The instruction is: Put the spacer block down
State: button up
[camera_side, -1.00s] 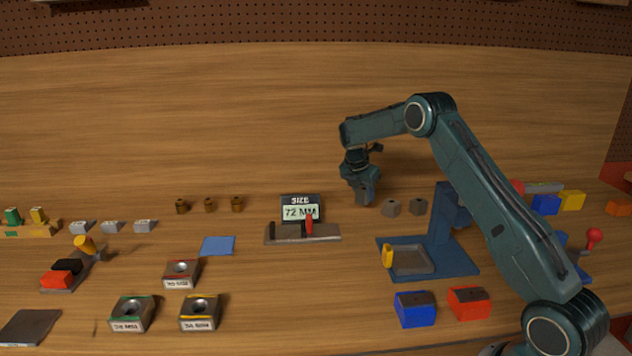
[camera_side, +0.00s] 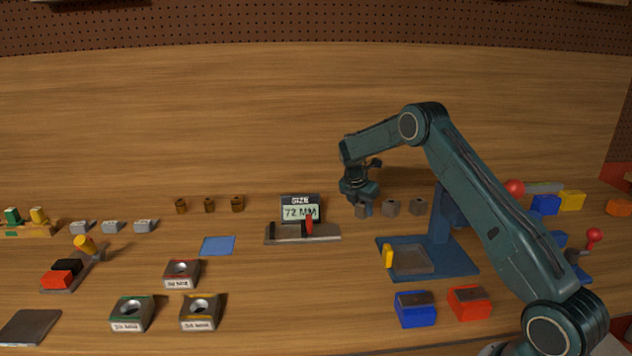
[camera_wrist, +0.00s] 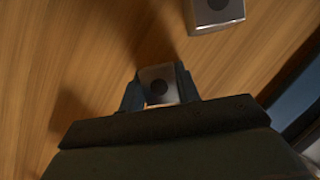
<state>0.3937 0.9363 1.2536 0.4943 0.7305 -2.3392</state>
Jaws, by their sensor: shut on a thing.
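The spacer block is a small grey-brown block with a dark round spot on top. In the side view the spacer block (camera_side: 361,210) is at the table surface, at the left end of a row with two like blocks. In the wrist view the spacer block (camera_wrist: 158,86) sits between the two fingers. My gripper (camera_side: 359,203) points down and is shut on it; the fingers also show in the wrist view (camera_wrist: 159,92). Whether the block's underside touches the table cannot be told.
Two similar grey blocks, a nearer one (camera_side: 391,207) and a farther one (camera_side: 419,206), stand to the right. A blue stand (camera_side: 460,262) is in front of them. A gauge with a 72 MM display (camera_side: 300,212) stands to the left. The wood behind is clear.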

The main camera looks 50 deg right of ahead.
jog(key=o, duration=1)
jog(key=v, duration=1.3)
jog(key=shift+a+r, duration=0.25)
jog(key=shift+a, duration=0.1)
jog(key=shift+r, duration=0.1)
